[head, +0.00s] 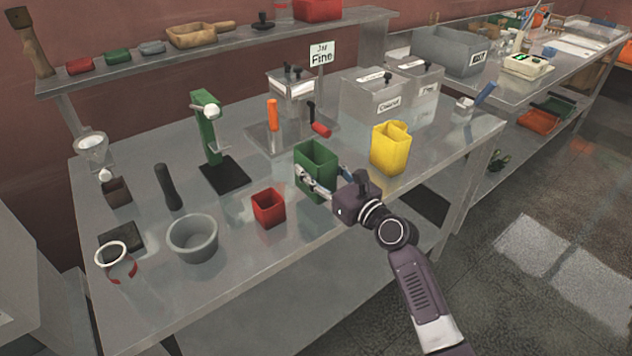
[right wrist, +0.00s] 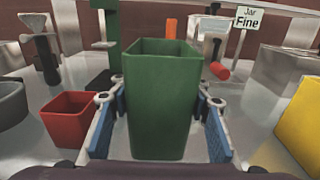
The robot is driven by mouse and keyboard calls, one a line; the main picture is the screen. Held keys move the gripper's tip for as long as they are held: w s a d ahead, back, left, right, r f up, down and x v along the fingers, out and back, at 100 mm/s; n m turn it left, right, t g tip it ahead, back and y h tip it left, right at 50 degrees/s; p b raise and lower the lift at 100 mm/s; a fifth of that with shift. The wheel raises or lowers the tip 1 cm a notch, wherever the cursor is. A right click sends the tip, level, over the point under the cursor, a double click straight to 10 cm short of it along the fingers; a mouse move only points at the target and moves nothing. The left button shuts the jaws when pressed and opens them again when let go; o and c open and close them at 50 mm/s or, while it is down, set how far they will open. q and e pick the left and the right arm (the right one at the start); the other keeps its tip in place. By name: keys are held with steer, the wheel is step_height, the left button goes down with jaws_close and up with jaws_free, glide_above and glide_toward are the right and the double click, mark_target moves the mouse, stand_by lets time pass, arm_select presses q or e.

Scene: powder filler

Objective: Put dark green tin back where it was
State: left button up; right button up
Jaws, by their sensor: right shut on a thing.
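The dark green tin (head: 317,162) is an open-topped, upright square container near the middle of the steel table. My right gripper (head: 322,181) is shut on it, with one finger along each side. In the right wrist view the tin (right wrist: 160,100) stands between the two blue-padded fingers of the gripper (right wrist: 160,120), and its opening looks empty. I cannot tell whether its base touches the table. My left gripper does not show in either view.
A small red tin (head: 269,208) stands left of the green tin and a yellow tin (head: 390,148) to its right. A grey bowl (head: 193,238), a green stand (head: 209,130) and a black pestle (head: 168,187) are further left. Lidded metal bins (head: 372,95) stand behind. The table front (head: 300,255) is clear.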

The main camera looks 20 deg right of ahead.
step_height(320, 180, down, 3)
steer(key=shift+f+b, duration=0.1)
steer(key=shift+b, duration=0.4)
steer(key=shift+f, duration=0.15)
steer(key=o, duration=1.3)
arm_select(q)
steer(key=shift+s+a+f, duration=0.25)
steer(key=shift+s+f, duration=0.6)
